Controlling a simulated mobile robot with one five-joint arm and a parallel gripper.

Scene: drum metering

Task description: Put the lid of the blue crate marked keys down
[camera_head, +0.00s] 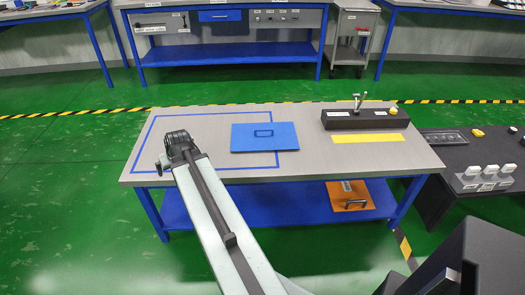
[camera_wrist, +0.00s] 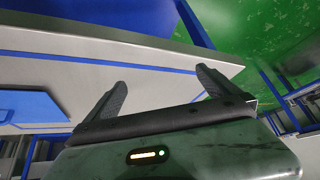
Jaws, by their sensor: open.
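A flat blue panel (camera_head: 255,142) with a darker blue handle outline on top lies on the grey table, across the right side of a blue taped rectangle. It looks like a lid; no crate walls and no keys marking can be made out. Part of a blue panel (camera_wrist: 35,103) also shows at the left of the wrist view. My gripper (camera_wrist: 161,80) is open, with nothing between its fingers. In the head view, the end of my arm is over the left part of the table, left of the blue panel and apart from it.
A black box (camera_head: 365,116) with a metal lever and a yellow strip (camera_head: 368,138) are at the table's right. An orange panel (camera_head: 340,199) with a handle lies on the lower shelf. A dark bench (camera_head: 470,150) with white knobs stands at right. The table's left is mostly clear.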

